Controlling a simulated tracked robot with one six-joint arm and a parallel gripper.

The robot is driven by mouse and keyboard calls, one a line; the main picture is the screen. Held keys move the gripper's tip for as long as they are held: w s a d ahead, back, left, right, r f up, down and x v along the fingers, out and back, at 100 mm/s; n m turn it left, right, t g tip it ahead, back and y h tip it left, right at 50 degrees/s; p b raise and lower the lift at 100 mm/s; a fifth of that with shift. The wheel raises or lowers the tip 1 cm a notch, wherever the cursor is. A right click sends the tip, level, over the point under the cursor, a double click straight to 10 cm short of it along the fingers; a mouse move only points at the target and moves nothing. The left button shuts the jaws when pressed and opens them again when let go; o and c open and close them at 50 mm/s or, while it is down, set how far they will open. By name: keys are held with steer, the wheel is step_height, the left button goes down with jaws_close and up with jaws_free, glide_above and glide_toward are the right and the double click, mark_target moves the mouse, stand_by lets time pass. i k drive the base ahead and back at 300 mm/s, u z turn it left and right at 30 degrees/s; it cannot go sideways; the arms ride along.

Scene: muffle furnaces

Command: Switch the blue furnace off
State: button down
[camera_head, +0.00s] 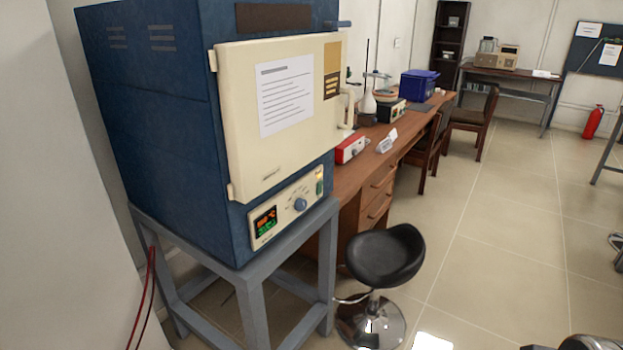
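The blue furnace (160,130) stands at the left on a grey metal stand (252,308). Its cream door (225,120) looks shut and carries a white printed sheet (286,95) and a handle (349,104) on its right side. Below the door is a control panel (284,212). Its display (265,221) is lit with red and green digits. A round blue-grey knob (300,204) sits mid-panel. A small greenish switch (319,184) is at the panel's right end; its position is too small to read. My gripper is not seen.
A black stool (385,256) stands right of the stand. A wooden desk (350,178) behind holds a red device (350,148) and a blue crate (418,85). Red cables (150,285) hang at the left. Tiled floor (500,240) is open to the right. A dark object shows at the bottom right edge.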

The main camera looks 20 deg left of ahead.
mark_target(319, 186)
steer(key=u, duration=0.3)
steer(key=i, duration=0.65)
steer(key=u, duration=1.1)
steer(key=i, duration=0.75)
steer(key=u, duration=0.4)
